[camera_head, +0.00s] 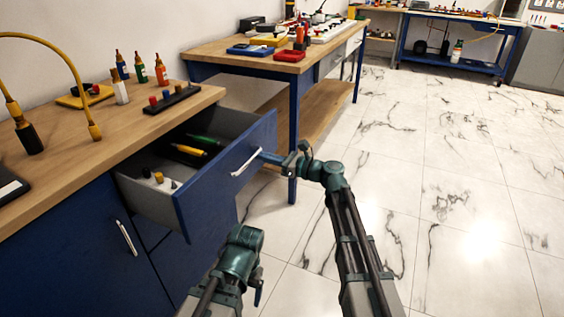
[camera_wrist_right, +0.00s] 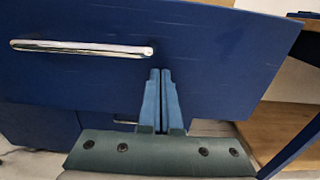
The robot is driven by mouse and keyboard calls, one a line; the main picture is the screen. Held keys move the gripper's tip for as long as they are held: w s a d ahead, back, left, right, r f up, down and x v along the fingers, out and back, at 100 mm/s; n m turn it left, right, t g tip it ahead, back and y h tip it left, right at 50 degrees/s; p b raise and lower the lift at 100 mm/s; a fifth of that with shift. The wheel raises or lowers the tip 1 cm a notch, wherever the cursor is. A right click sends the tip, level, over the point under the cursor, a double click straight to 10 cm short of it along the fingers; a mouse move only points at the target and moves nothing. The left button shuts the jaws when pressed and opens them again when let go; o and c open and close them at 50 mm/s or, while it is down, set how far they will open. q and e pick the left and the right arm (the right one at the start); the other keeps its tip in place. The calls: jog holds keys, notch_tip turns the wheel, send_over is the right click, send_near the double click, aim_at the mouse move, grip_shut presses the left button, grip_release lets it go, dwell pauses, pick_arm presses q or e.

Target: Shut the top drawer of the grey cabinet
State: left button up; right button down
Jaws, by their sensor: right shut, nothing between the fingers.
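The top drawer (camera_head: 225,178) stands open from a cabinet (camera_head: 75,245) that looks blue, not grey, under a wooden top. Its blue front has a silver bar handle (camera_head: 246,162), also seen in the right wrist view (camera_wrist_right: 80,48). My right gripper (camera_head: 264,156) is shut and empty, with its fingers pointing at the drawer front to the right of the handle. In the right wrist view its fingertips (camera_wrist_right: 160,74) overlap the front just below and right of the handle's end; I cannot tell whether they touch. My left arm's wrist shows low, its fingers hidden.
The drawer holds a yellow marker (camera_head: 188,150), a green one and small pieces. Bottles (camera_head: 140,68) and a black rack (camera_head: 172,98) stand on the cabinet top. A blue-legged bench (camera_head: 293,140) stands behind the drawer. The marble floor (camera_head: 450,170) to the right is clear.

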aim_at(205, 140)
jog(key=x, duration=2.2)
jog(key=shift+w, duration=0.1)
jog(key=shift+w+a, duration=0.2)
jog(key=shift+a, duration=0.1)
jog(key=shift+w+a+r, duration=0.1)
